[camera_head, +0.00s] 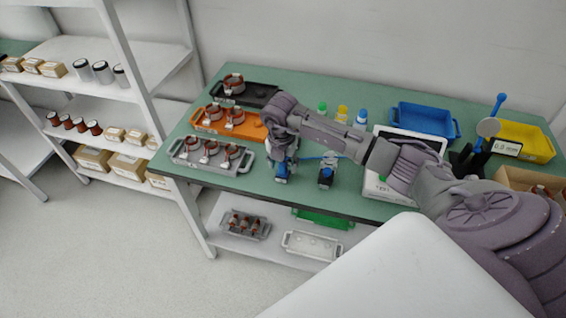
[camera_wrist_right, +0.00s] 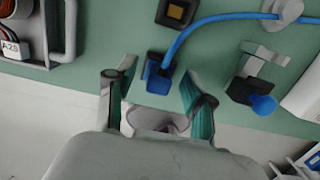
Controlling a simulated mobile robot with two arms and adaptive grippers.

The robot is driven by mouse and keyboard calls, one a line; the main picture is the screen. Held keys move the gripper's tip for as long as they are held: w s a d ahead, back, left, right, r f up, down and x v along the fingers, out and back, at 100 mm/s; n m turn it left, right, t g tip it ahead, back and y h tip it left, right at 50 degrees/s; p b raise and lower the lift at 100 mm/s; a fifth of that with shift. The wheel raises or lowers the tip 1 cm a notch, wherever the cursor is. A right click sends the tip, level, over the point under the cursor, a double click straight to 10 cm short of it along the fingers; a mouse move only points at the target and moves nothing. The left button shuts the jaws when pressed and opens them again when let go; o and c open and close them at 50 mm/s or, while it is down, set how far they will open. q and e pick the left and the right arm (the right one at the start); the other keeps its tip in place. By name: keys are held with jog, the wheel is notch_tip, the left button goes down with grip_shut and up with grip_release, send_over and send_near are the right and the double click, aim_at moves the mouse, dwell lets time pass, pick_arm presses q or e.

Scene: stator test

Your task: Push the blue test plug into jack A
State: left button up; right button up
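The blue test plug (camera_wrist_right: 158,80) stands on the green table in the right wrist view, with a blue cable (camera_wrist_right: 195,28) leading from its top up and to the right. My right gripper (camera_wrist_right: 158,88) is open, its two fingers on either side of the plug with visible gaps. In the head view my right gripper (camera_head: 284,160) points down at the bench near its front edge, and the plug is hard to separate from the fingers. The white tester (camera_head: 410,137) stands to the right, partly behind my arm. I cannot make out jack A. My left gripper is not in view.
A fixture with a blue knob (camera_wrist_right: 262,104) stands right of the plug; it also shows in the head view (camera_head: 326,176). A black square block (camera_wrist_right: 177,12) lies beyond the plug. Stator trays (camera_head: 211,155) line the bench's left side. A blue bin (camera_head: 425,119) stands behind.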

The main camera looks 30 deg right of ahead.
notch_tip(320, 180, up, 12)
jog(key=a, duration=0.1)
jog(key=shift+s, duration=0.45)
jog(key=shift+a, duration=0.1)
dwell(0.5)
